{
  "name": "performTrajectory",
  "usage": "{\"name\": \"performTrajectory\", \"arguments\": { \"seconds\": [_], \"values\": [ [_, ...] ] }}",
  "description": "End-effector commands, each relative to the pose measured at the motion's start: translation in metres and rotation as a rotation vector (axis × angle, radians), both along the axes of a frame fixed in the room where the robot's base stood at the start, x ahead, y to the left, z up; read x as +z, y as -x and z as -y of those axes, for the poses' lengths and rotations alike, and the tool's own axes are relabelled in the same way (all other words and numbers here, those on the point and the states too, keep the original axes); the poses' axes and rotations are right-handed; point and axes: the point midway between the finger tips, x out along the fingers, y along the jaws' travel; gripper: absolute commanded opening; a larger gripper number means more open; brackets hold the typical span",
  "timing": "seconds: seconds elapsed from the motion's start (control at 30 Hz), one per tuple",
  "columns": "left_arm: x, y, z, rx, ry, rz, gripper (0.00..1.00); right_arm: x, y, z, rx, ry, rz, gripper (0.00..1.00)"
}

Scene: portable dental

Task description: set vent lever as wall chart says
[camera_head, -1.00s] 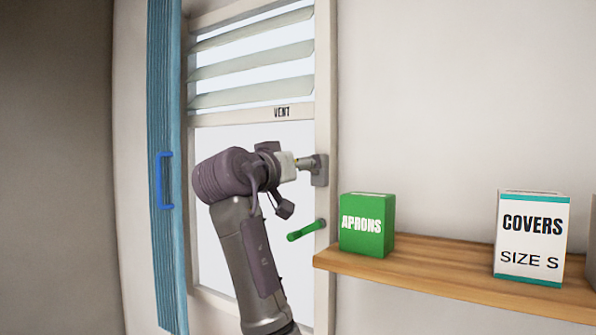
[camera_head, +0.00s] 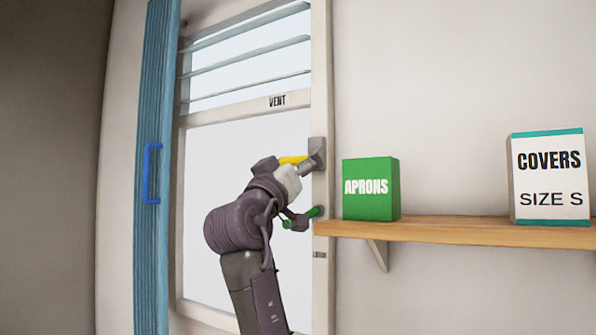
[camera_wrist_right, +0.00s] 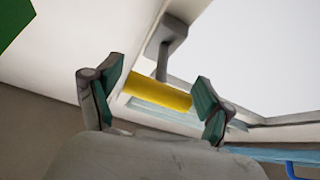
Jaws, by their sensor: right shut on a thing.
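The vent lever has a yellow handle (camera_head: 293,160) on a grey mount (camera_head: 318,154) on the right window post. My right gripper (camera_head: 298,170) is at this lever, partly covering it. In the right wrist view the yellow handle (camera_wrist_right: 160,92) lies across between the two green-padded fingers, which are shut on it. The handle points roughly left from its mount. The vent slats (camera_head: 250,55) above the "VENT" label (camera_head: 277,100) are seen nearly edge-on, with wide gaps. No wall chart is in view. My left gripper is not in view.
A wooden shelf (camera_head: 450,233) at right holds a green APRONS box (camera_head: 371,188) and a white COVERS box (camera_head: 549,177). A blue curtain (camera_head: 155,250) with a blue handle (camera_head: 147,173) hangs at left.

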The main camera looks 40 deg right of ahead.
Motion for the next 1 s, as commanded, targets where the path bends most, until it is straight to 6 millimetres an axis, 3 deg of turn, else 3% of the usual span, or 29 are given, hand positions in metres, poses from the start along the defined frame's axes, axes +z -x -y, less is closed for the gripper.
{"name": "performTrajectory", "arguments": {
  "seconds": [0.03, 0.6, 0.63, 0.77, 1.0],
  "values": [
    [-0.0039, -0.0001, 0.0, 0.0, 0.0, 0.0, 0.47, -0.0073, -0.0027, 0.0007, 0.002, -0.011, -0.007, 0.18],
    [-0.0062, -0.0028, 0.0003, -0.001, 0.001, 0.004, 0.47, -0.0103, -0.0038, 0.0028, -0.001, -0.018, -0.011, 0.17],
    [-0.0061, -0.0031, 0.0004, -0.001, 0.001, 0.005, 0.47, -0.0104, -0.0038, 0.0029, -0.001, -0.018, -0.011, 0.81],
    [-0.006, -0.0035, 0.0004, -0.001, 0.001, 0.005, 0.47, -0.0095, -0.0034, 0.0025, -0.001, -0.015, -0.009, 1.0],
    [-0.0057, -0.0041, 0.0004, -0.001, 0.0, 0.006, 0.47, -0.0076, -0.0023, 0.0022, -0.001, -0.012, -0.006, 1.0]
  ]
}}
